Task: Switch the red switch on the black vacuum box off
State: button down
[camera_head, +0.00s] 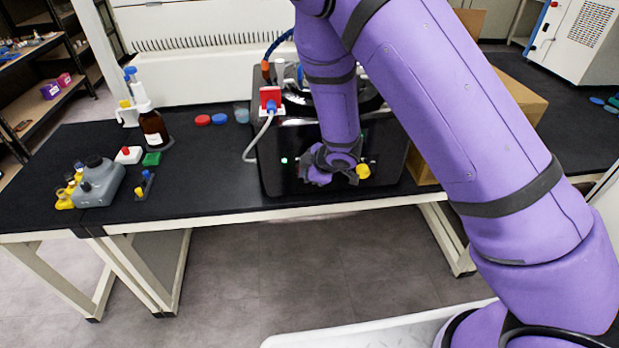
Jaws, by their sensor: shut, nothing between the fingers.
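The black vacuum box (270,177) stands on the black bench, its glossy front facing me. A small green light (284,160) glows at the left of its front. A red block (270,97) with a white base sits at its upper left, with a pale hose below it; I cannot tell whether this is a switch. No red switch shows clearly on the front; my arm and gripper cover part of it. My purple gripper (318,175) is shut and empty, low before the front's middle. I cannot tell whether it touches the box. A yellow knob (362,171) shows just right of it.
A cardboard box (521,98) stands behind my arm at right. Left on the bench are a brown bottle (153,130), a grey container (98,183), small yellow-capped vials and coloured caps. The bench's front edge (200,217) runs below the box. Bench between bottles and box is mostly clear.

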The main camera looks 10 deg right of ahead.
jog(key=shift+w, duration=0.15)
jog(key=shift+w+r, duration=0.1)
jog(key=shift+w, duration=0.15)
jog(key=shift+r, duration=0.1)
dwell(0.4)
jog(key=shift+r, duration=0.7)
